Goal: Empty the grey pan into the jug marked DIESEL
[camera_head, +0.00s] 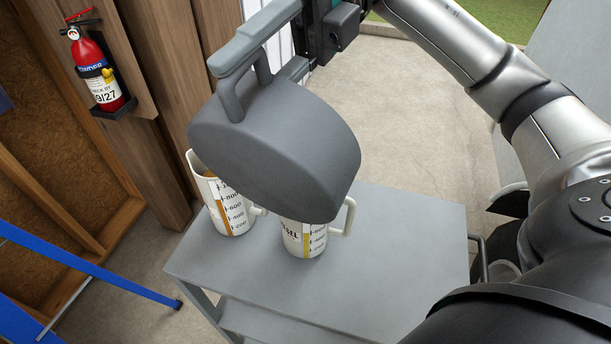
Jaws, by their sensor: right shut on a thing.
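The grey pan (278,140) is tilted steeply above the cart, its closed outer side facing me and its opening hidden. My right gripper (311,50) is shut on the pan at its far side; the contact is partly hidden. Under the pan's lower edge stands a white jug (304,241) with an amber level strip and part of a dark word, the rest covered by the pan. A second white jug (231,212) with a scale and an amber strip stands to its left, its label hidden. I cannot see whether liquid is flowing. My left gripper is out of view.
Both jugs stand on a grey cart (400,250), whose right and front top is clear. A red fire extinguisher (97,72) hangs on the wooden wall at left. A blue bar (90,266) crosses the lower left.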

